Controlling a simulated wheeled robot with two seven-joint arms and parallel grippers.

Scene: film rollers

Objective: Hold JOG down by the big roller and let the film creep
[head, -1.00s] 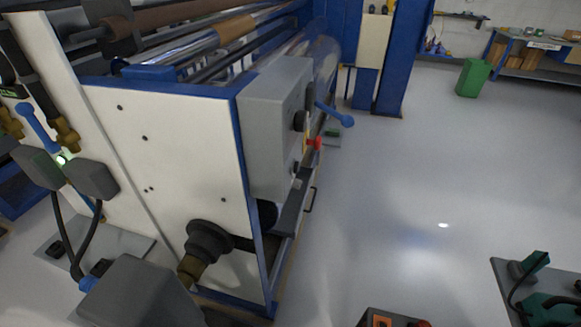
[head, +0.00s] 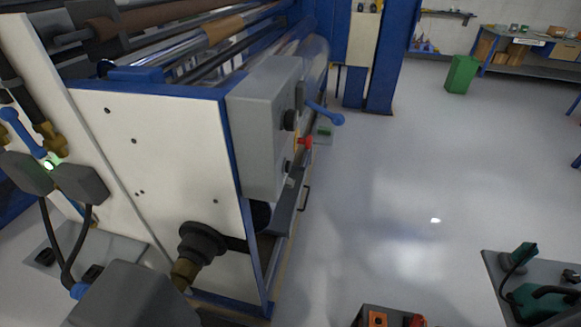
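The film machine fills the left half of the head view, with a white end panel (head: 165,165) in a blue frame. A grey control box (head: 262,125) is mounted on its right edge, seen from the side. Dark knobs and a red control (head: 305,141) stick out of the box's right face. Which of them is JOG I cannot tell, as that face is turned away. Shiny rollers (head: 200,62) lie behind the panel, and a large clear film-covered roller (head: 312,60) is partly visible behind the box. Neither of my grippers is in view.
A blue-ended lever (head: 325,113) juts out right of the box. Grey floor (head: 400,190) is open to the right. A green bin (head: 461,74) and a workbench (head: 525,45) stand far back. A box with orange parts (head: 388,318) and a grey surface with green tools (head: 535,285) are at the bottom right.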

